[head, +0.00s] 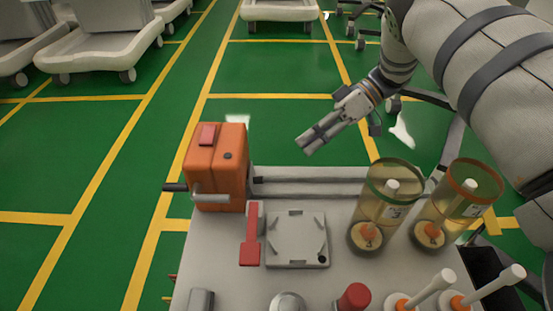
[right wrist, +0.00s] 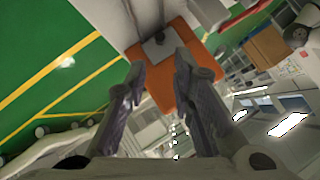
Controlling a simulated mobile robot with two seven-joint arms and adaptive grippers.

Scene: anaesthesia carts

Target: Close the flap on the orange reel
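The orange reel (head: 232,168) is a box-like orange housing at the back left of the cart top. It has a red piece (head: 207,134) on top, a dark knob and a pale grey bar (head: 211,198) across its front. I cannot tell which part is the flap or how far open it is. My right gripper (head: 307,142) is above the back edge of the cart, right of the reel and apart from it. The right wrist view shows its fingers (right wrist: 160,65) spread and empty, with an orange body (right wrist: 176,92) beyond them. My left gripper is not in view.
The cart top (head: 340,232) holds a grey square plate (head: 297,240), a red-handled part (head: 250,238) and two clear canisters (head: 384,200) (head: 464,195). A red knob (head: 354,298) and white-handled parts (head: 430,290) stand at the front. Other carts (head: 95,50) stand behind on the green floor.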

